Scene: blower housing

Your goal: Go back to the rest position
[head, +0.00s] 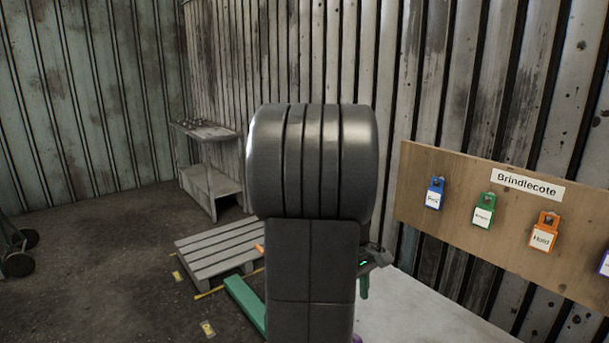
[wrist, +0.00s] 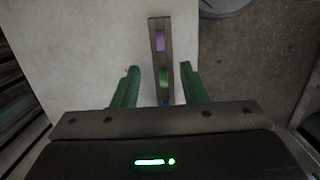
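My gripper (wrist: 160,68) shows in the wrist view with its two green fingers spread apart. Between and beyond them is a narrow dark strip (wrist: 158,28) carrying a purple piece (wrist: 160,41), a green piece (wrist: 164,77) and a bit of blue at its near end. Gaps show on both sides of the strip, so the fingers do not grip it. In the head view my arm fills the middle and hides most of the gripper; only its dark body with a green light and one green finger (head: 364,287) shows at the arm's right.
A pale surface (head: 415,315) lies at lower right. A wooden board (head: 450,205) labelled Brindlecote on the wall holds coloured tags. A wooden pallet (head: 220,248) lies left of my arm, with a metal stand (head: 208,185) behind it. Open floor lies at left.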

